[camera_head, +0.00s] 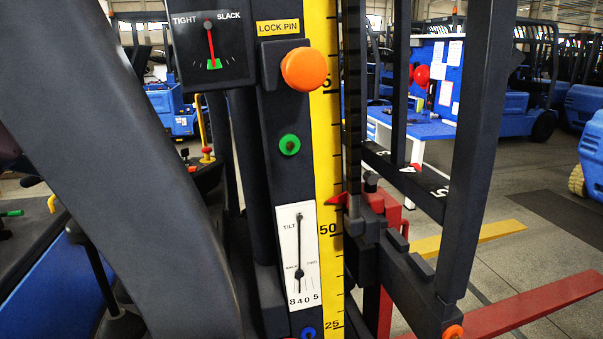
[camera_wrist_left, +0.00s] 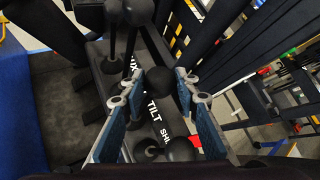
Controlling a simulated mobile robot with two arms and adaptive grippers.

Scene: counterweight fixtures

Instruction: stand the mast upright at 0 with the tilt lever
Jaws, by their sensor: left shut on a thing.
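In the wrist view my left gripper (camera_wrist_left: 160,86) is closed around a black ball knob (camera_wrist_left: 159,80) beside the TILT label (camera_wrist_left: 153,118), on the lever panel. Its lever shaft is mostly hidden. In the head view the mast (camera_head: 471,120) shows as dark uprights at the right, with no obvious lean that I can judge. The white TILT gauge (camera_head: 284,245) is on the dark column; its thin needle points down near the 4 and 0 figures, too small to read exactly. Neither gripper shows in the head view.
Other black knobs flank the held one, one by the SHIFT label (camera_wrist_left: 182,149). The column carries a TIGHT/SLACK gauge (camera_head: 232,45) with its needle over green, an orange lock pin knob (camera_head: 304,69), and a yellow scale (camera_head: 325,150). Red forks (camera_head: 510,306) extend right.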

